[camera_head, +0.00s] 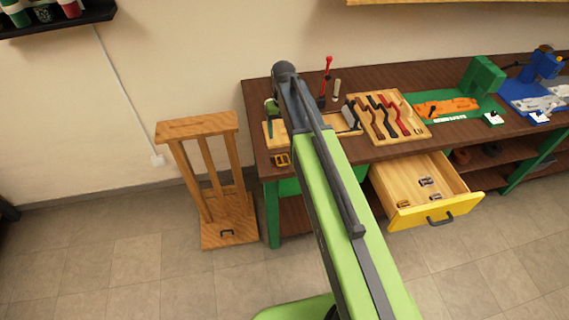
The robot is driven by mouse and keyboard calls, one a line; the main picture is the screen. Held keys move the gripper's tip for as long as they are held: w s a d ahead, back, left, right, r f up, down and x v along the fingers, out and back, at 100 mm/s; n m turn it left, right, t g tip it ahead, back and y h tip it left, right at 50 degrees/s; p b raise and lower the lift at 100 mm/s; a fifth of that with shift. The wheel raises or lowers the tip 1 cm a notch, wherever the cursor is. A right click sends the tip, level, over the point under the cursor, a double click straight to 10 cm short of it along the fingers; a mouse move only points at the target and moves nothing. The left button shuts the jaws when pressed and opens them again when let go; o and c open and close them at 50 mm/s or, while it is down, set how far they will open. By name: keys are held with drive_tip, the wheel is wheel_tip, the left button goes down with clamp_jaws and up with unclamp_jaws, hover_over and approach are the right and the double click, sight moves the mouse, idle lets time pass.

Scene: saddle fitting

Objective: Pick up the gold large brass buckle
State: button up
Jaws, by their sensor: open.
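A gold buckle (282,159) with a rectangular frame lies flat near the left front corner of the workbench top (290,178). Another gold-toned buckle (404,204) lies in the open drawer, towards its front left; it looks smaller. Two silver-coloured buckles (425,181) lie further back in the same drawer. My green and dark grey arm reaches up across the middle of the view, its far joint above the bench's left part. I cannot make out my gripper's fingers; they are hidden behind the arm or out of sight. No buckle is seen held.
The yellow-fronted drawer (435,211) juts out from the bench. A wooden stand (214,185) is on the floor at left. A tool board (388,119), a green machine (483,86) and a blue machine (540,68) occupy the bench. The tiled floor in front is clear.

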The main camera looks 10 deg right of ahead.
drive_tip(key=b, duration=0.8)
hover_over(282, 160)
drive_tip(key=f, duration=1)
drive_tip(key=shift+w+d, duration=0.2)
drive_tip(key=shift+d, duration=0.1)
drive_tip(key=shift+r, duration=0.1)
drive_tip(key=f+b, duration=0.5)
drive_tip(key=shift+s+a+f+b, duration=0.1)
drive_tip(key=shift+a+f+b, duration=0.1)
drive_tip(key=shift+b, duration=0.1)
drive_tip(key=shift+r, duration=0.2)
drive_tip(key=c, duration=1.5)
